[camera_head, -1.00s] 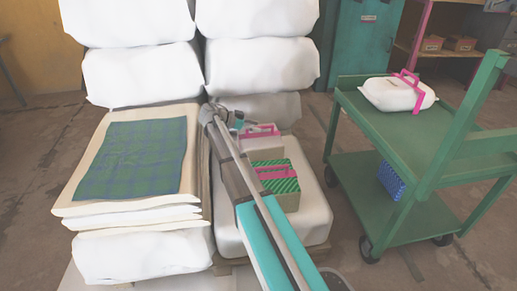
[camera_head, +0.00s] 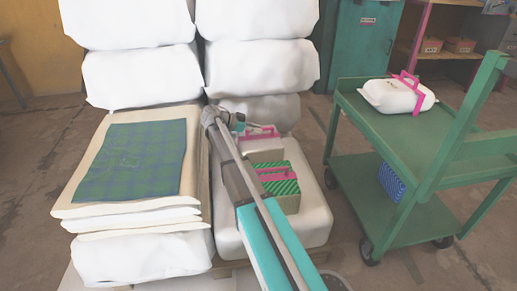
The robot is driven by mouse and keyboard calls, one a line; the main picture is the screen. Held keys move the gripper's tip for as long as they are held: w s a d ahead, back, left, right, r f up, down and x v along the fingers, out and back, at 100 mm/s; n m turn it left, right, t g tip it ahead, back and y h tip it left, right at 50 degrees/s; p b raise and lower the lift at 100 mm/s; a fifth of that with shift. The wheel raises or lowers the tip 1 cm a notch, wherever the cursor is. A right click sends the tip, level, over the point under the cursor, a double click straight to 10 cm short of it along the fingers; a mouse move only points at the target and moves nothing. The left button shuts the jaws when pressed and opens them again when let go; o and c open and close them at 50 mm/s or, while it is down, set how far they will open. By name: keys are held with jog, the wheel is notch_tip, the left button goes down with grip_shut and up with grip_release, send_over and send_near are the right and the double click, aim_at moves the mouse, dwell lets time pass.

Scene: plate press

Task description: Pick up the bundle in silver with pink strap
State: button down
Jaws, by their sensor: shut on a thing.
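A pale greyish bundle (camera_head: 268,152) with a pink strap (camera_head: 263,131) sits on a large white bale, behind the green striped box. It is the closest match I see to a silver bundle. My gripper (camera_head: 239,123) is at the left end of its strap, small and partly hidden by my wrist. It appears shut on the strap. My arm covers the left part of the bundle. I cannot tell if the bundle is clear of the bale.
A green striped box (camera_head: 285,190) with a pink strap stands in front. A white bundle (camera_head: 398,96) with a pink strap lies on the green cart (camera_head: 440,133) at right. A blue package (camera_head: 391,183) is on its lower shelf. White bales (camera_head: 262,66) are stacked behind; a plaid cloth (camera_head: 132,160) lies left.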

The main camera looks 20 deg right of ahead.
jog(key=shift+r, duration=0.15)
dwell(0.5)
notch_tip(320, 180, up, 10)
jog(key=p, duration=1)
jog(key=shift+f, duration=0.2)
jog(key=shift+r, duration=0.1)
dwell(0.5)
